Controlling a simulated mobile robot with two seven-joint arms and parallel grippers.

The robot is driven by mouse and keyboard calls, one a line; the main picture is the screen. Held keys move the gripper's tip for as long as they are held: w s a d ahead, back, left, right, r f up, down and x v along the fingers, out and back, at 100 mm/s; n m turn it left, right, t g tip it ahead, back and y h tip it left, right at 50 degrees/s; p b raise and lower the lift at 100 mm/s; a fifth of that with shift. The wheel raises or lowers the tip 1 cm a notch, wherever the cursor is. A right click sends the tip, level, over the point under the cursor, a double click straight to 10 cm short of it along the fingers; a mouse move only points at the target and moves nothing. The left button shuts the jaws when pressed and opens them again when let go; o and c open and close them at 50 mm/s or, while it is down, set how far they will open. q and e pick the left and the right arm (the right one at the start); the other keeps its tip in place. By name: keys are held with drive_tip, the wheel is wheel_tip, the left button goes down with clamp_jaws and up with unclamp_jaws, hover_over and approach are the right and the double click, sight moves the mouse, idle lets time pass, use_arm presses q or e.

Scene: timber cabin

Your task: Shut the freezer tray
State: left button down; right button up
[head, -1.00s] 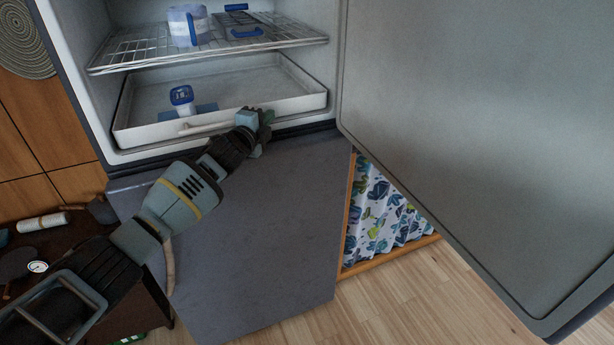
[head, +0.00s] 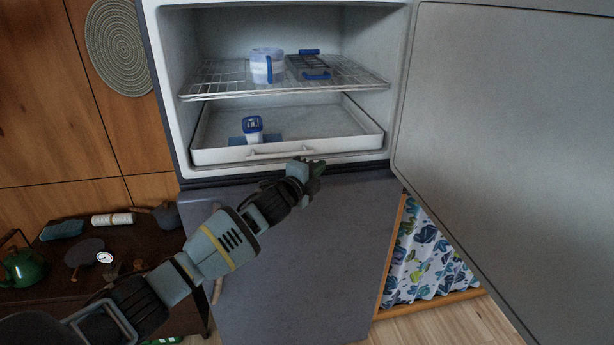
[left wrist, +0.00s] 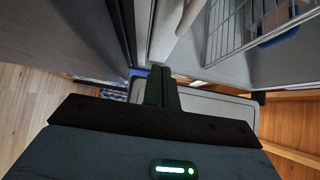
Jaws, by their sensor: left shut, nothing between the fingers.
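The freezer tray (head: 345,147) is a white shallow drawer at the bottom of the open freezer compartment, with a pale bar handle on its front. Its front sits close to the compartment's front edge. It holds a small white tub with a blue lid (head: 253,128) and a flat blue item (head: 236,141). My left gripper (head: 318,167) is shut and empty, just in front of the tray's front, near the handle's right end; I cannot tell whether it touches. In the left wrist view its closed fingers (left wrist: 160,88) show beside the pale handle (left wrist: 188,18). My right gripper is not in view.
A wire shelf (head: 215,88) above the tray holds a white-and-blue container (head: 267,66) and a dark blue-handled box (head: 309,68). The freezer door (head: 500,130) stands wide open at right. A dark low table (head: 150,262) with a green kettle (head: 24,266) stands at left.

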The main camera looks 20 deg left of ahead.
use_arm(q)
drive_tip(key=shift+s+a+r, duration=0.1)
drive_tip(key=shift+s+a, duration=0.05)
drive_tip(key=shift+s, duration=1.1)
drive_tip(key=shift+s+a, duration=0.15)
drive_tip(key=shift+s, duration=1.05)
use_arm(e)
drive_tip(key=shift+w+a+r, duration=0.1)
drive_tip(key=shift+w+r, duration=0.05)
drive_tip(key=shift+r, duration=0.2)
